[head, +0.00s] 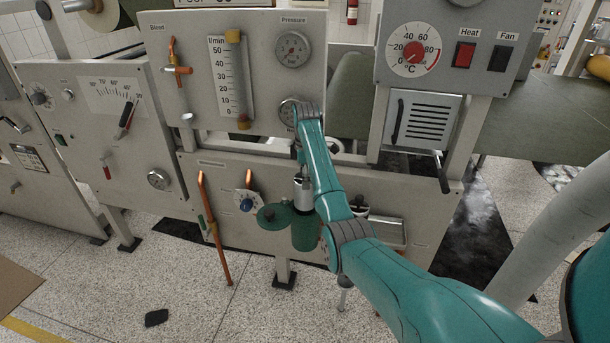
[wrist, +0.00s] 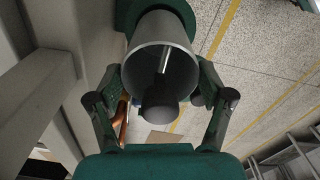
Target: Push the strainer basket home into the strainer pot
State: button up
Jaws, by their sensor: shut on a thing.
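The strainer basket is a grey metal cylinder (head: 302,194); in the wrist view its open end (wrist: 145,58) faces me, with a thin rod and a dark round knob inside. My gripper (wrist: 160,78) is shut on the basket, one finger at each side of its wall. The strainer pot (head: 305,235) is a green cylinder on the lower panel, directly below the basket; its green top also shows in the wrist view (wrist: 126,14). The basket's lower end meets the pot mouth. How deep it sits is hidden. My arm covers much of the gripper in the head view.
A round green lid (head: 272,216) sits just left of the pot. A panel with gauges (head: 240,70) stands behind. The speckled floor (head: 190,310) in front is mostly clear.

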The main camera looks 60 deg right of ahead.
aim_at(305, 204)
jog(key=shift+f, duration=6.05)
jog(key=o, duration=1.7)
jog(key=shift+f, duration=0.1)
jog(key=shift+c, duration=0.2)
notch_tip(305, 204, up, 12)
jog(key=shift+s, duration=0.1)
